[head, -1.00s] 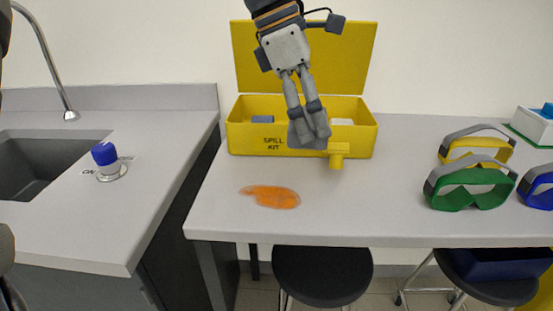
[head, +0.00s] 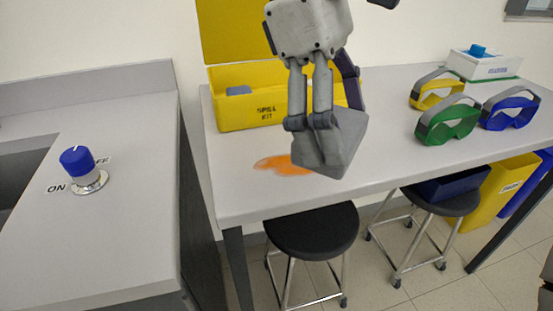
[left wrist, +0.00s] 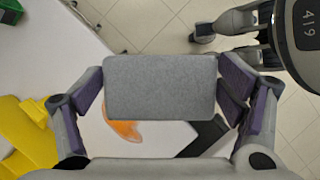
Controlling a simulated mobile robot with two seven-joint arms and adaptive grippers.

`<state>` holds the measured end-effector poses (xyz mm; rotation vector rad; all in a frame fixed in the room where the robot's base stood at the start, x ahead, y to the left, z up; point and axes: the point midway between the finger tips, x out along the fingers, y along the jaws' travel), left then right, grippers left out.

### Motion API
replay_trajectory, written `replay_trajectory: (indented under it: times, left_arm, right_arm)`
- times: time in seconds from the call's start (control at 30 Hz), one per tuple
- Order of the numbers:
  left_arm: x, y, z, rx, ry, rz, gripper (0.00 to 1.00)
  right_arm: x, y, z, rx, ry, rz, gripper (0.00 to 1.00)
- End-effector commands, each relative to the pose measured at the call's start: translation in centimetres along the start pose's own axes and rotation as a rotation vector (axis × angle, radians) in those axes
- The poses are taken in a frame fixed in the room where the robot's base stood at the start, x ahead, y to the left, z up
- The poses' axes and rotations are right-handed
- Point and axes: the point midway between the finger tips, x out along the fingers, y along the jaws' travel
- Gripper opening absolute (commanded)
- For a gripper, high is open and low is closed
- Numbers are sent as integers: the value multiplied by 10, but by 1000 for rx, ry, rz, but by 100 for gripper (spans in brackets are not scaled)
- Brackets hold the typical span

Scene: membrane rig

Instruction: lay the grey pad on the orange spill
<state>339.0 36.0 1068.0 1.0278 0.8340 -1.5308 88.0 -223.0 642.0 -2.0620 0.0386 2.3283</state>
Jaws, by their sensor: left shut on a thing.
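The grey pad (head: 338,143) is held tilted in my left gripper (head: 311,121), above the front part of the bench. In the left wrist view the flat pad (left wrist: 160,87) spans between the two fingers, which are shut on its sides. The orange spill (head: 283,165) is a flat patch on the bench top, and the pad hides its right end in the head view. In the left wrist view part of the spill (left wrist: 127,131) shows past the pad's edge. The pad appears apart from the bench.
The open yellow spill kit (head: 240,110) stands behind the spill. Yellow (head: 428,95), green (head: 448,122) and blue goggles (head: 510,108) are on the right of the bench. A sink counter with a blue knob (head: 77,161) is left, across a gap. Black stools (head: 312,232) stand in front.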

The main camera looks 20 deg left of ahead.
Motion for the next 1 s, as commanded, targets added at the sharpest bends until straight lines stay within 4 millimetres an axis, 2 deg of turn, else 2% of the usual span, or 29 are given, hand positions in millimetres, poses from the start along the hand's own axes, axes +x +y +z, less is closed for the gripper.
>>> replay_trajectory:
  times: [0.2,0.3,0.4,0.63,0.8,1.0]
  left_arm:
    - [12,44,-65,-10,-8,-7,73]
    - [29,57,-92,-11,-6,-14,73]
    - [41,67,-110,-9,-4,-11,73]
    - [52,77,-131,-7,-3,-5,73]
    - [78,76,-141,-4,0,-2,73]
    - [76,76,-140,-2,1,3,73]
  right_arm:
    - [6,0,4,1,-20,1,40]
    - [13,1,11,1,-48,2,40]
    - [18,1,16,1,-66,3,40]
    - [23,1,20,1,-83,3,40]
    - [24,1,21,1,-88,3,40]
    - [24,1,20,1,-85,3,40]
